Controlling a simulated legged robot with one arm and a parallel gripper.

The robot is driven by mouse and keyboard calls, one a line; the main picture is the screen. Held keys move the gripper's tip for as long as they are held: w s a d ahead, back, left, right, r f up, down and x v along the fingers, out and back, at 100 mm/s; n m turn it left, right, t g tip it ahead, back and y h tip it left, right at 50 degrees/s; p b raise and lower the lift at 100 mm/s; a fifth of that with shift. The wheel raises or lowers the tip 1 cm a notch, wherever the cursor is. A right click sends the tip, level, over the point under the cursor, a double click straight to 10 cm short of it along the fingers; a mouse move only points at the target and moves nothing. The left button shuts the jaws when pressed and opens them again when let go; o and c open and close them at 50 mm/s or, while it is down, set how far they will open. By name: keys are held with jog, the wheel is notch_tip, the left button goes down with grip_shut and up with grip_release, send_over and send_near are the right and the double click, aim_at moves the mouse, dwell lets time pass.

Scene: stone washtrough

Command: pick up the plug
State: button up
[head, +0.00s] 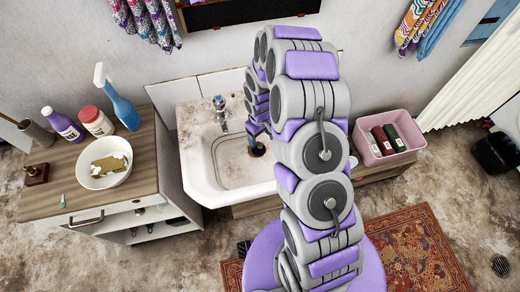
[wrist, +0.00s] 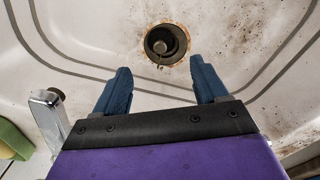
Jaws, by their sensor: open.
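A dark round piece, which looks like the plug (wrist: 168,42), sits in the rusty-rimmed drain of the white, stained basin (wrist: 90,25).
A chrome tap (head: 221,112) stands at the basin's back; its metal (wrist: 48,115) is close left of my gripper in the wrist view. A green and yellow sponge (wrist: 14,138) lies at the left edge. A cabinet (head: 95,165) with bottles and a bowl stands left, a pink tub (head: 375,160) right.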

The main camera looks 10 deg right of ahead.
aim_at(261, 146)
notch_tip(261, 146, down, 4)
jog(key=shift+a+r+b, duration=0.1)
jog(key=shift+r+b, duration=0.15)
jog(key=shift+b, duration=0.05)
jog(key=f+b, duration=0.1)
jog(key=f, duration=0.4)
jog(key=shift+s+f+b, duration=0.1)
jog(key=shift+s+b, duration=0.1)
jog(key=shift+b, duration=0.15)
jog(key=c, duration=1.2)
notch_tip(261, 146, up, 10)
jog(key=shift+f+p, duration=0.1)
jog(key=shift+p, duration=1.15)
jog(key=shift+w+a+f+b, duration=0.15)
jog(key=shift+a+f, duration=0.05)
jog(key=shift+f, duration=1.2)
jog(key=shift+w+a+f+b, duration=0.15)
jog(key=shift+f, duration=1.2)
jog(key=shift+w+a+f+b, duration=0.15)
jog(key=shift+a+f, duration=0.05)
jog(key=shift+f, duration=1.2)
